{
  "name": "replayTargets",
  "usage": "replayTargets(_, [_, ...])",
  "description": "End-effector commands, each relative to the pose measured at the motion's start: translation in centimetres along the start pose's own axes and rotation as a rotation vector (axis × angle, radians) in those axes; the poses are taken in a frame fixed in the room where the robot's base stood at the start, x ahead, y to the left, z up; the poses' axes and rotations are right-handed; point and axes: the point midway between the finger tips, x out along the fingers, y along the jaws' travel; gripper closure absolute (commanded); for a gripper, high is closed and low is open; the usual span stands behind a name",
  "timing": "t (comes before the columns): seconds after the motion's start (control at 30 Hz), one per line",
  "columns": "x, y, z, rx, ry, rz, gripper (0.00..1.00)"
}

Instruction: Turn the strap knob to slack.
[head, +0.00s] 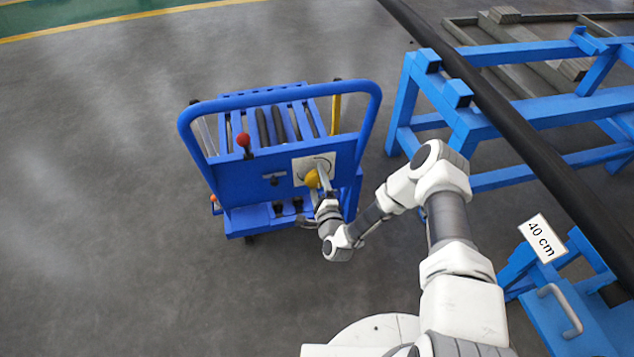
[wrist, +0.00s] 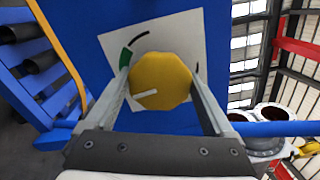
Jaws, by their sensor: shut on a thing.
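The yellow strap knob (head: 312,179) sits on a white dial plate on the upright blue panel of the cart. In the wrist view, the knob (wrist: 172,74) is many-sided, with a white pointer line (wrist: 146,92) towards the left and slightly down. The white dial plate (wrist: 118,40) carries a thin black arc and a green patch (wrist: 125,58) up and left of the knob. My gripper (wrist: 161,80) has one finger on each side of the knob and is shut on it. In the head view, my gripper (head: 321,186) partly covers the plate.
The blue cart (head: 270,182) has rollers on top, a tall handle frame and a red-ball lever (head: 243,140). A blue stand (head: 470,125) with a long black pipe (head: 520,140) is at the right. A "40 cm" sign (head: 541,238) stands lower right. The floor left is clear.

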Motion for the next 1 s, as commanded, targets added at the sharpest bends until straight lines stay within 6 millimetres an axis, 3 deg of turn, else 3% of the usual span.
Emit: replayTargets(1.0, [0.19, 0.15, 0.08, -0.966, -0.002, -0.005, 0.68])
